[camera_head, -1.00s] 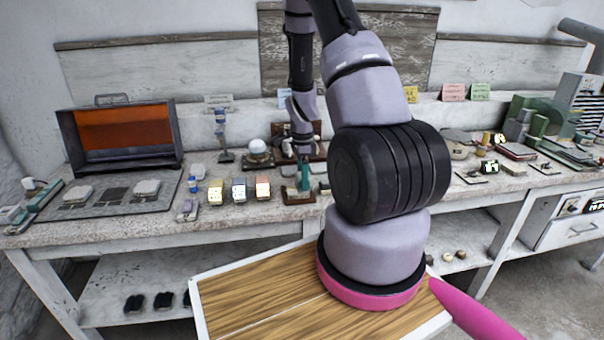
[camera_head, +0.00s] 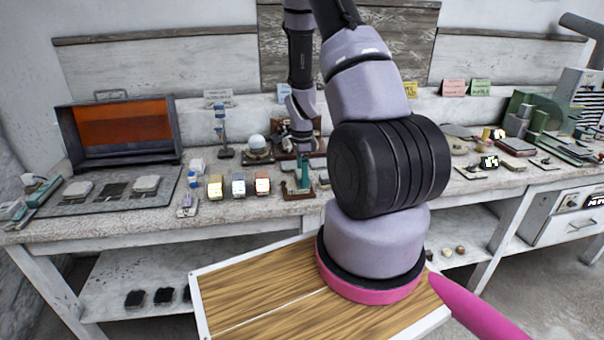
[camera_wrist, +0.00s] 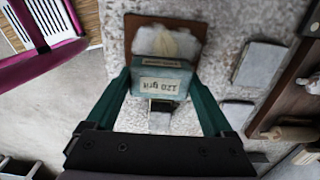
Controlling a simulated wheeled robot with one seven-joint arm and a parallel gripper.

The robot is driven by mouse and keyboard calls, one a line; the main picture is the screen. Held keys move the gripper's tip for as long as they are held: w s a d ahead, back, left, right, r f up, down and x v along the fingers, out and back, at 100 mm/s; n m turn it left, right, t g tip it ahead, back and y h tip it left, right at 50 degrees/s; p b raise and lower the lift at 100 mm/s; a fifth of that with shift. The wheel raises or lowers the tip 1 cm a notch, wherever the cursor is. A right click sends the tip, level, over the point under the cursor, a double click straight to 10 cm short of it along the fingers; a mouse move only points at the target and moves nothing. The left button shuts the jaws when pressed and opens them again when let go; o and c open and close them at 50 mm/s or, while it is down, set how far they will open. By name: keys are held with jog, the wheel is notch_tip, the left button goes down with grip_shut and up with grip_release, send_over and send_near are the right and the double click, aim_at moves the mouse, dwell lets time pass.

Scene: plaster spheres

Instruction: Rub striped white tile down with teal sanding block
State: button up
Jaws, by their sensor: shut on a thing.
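My gripper (camera_wrist: 161,82) is shut on the teal sanding block (camera_wrist: 162,76), which carries a "120 grit" label and sits between my two green fingers. Just beyond the block in the wrist view, a whitish piece with a pale yellow streak (camera_wrist: 166,42) lies on a brown board (camera_wrist: 142,20). I cannot tell surely whether it is the striped white tile, or whether the block touches it. In the head view my gripper (camera_head: 303,172) points down over the bench near a small brown board (camera_head: 291,195); the block is hard to make out there.
The workbench (camera_head: 250,212) is crowded. A mat at the left bears pale slabs (camera_head: 146,184), and an orange-lined open case (camera_head: 122,125) stands behind. Several small bottles or blocks (camera_head: 238,185) stand left of my gripper. Grey flat pieces (camera_wrist: 258,63) lie right of it in the wrist view.

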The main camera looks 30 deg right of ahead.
jog(key=shift+s+a, duration=0.25)
jog(key=shift+s, duration=0.7)
jog(key=shift+w+d, duration=0.2)
jog(key=shift+w, duration=0.5)
jog(key=shift+w+d, duration=0.2)
jog(key=shift+w, duration=0.5)
jog(key=shift+w+d, duration=0.2)
jog(key=shift+w, duration=0.5)
jog(key=shift+s, duration=0.15)
jog(key=shift+s+a, duration=0.3)
jog(key=shift+s, duration=0.7)
jog(key=shift+s+a, duration=0.3)
jog(key=shift+s, duration=0.65)
jog(key=shift+w, duration=0.15)
jog(key=shift+w+d+r, duration=0.1)
jog(key=shift+w+d, duration=0.1)
jog(key=shift+w, duration=0.45)
jog(key=shift+w+d+f, duration=0.1)
jog(key=shift+w+d, duration=0.1)
jog(key=shift+w, duration=0.45)
jog(key=shift+w+d+r, duration=0.1)
jog(key=shift+w+d, duration=0.1)
jog(key=shift+w, duration=0.45)
